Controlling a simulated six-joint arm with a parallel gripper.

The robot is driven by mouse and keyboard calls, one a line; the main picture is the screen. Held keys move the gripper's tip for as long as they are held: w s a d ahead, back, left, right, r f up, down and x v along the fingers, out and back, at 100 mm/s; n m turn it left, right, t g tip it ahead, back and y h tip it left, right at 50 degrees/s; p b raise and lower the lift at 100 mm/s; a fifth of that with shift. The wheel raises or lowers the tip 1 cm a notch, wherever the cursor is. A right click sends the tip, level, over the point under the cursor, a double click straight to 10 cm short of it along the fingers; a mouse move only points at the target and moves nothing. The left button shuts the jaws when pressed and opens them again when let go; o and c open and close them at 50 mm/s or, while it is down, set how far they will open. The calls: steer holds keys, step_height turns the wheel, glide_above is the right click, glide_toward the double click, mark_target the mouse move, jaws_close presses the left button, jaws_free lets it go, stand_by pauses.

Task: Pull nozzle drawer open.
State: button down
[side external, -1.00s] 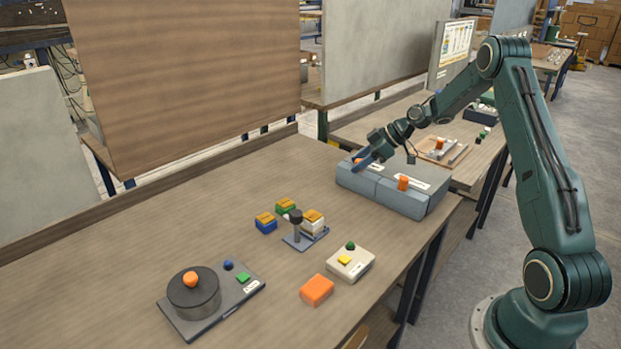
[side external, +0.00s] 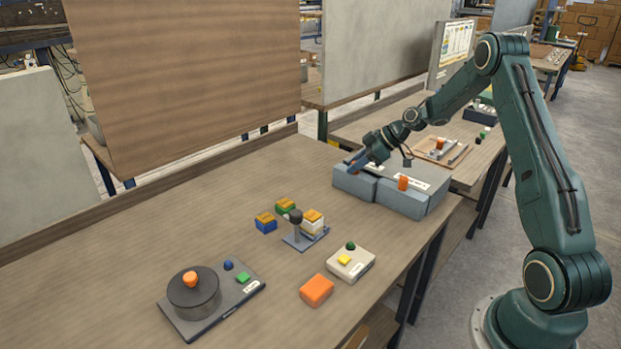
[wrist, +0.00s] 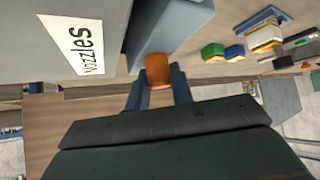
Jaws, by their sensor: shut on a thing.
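The grey drawer box (side external: 437,196) stands at the right end of the bench and has two drawers side by side. My gripper (side external: 355,167) is at the left drawer's front. In the wrist view, my gripper (wrist: 157,82) has its fingers shut on either side of the orange handle (wrist: 158,70). The drawer's inside is hidden.
The right drawer has its own orange handle (side external: 403,183). The bench left of the drawers is clear.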

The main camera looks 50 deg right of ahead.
steer(key=a, duration=1)
steer(key=shift+a, duration=0.1)
steer(key=c, duration=1.2)
jaws_free()
steer(key=shift+r, duration=0.1)
steer(key=v, duration=1.3)
steer(key=shift+s+r, duration=0.25)
steer(key=shift+s, duration=0.05)
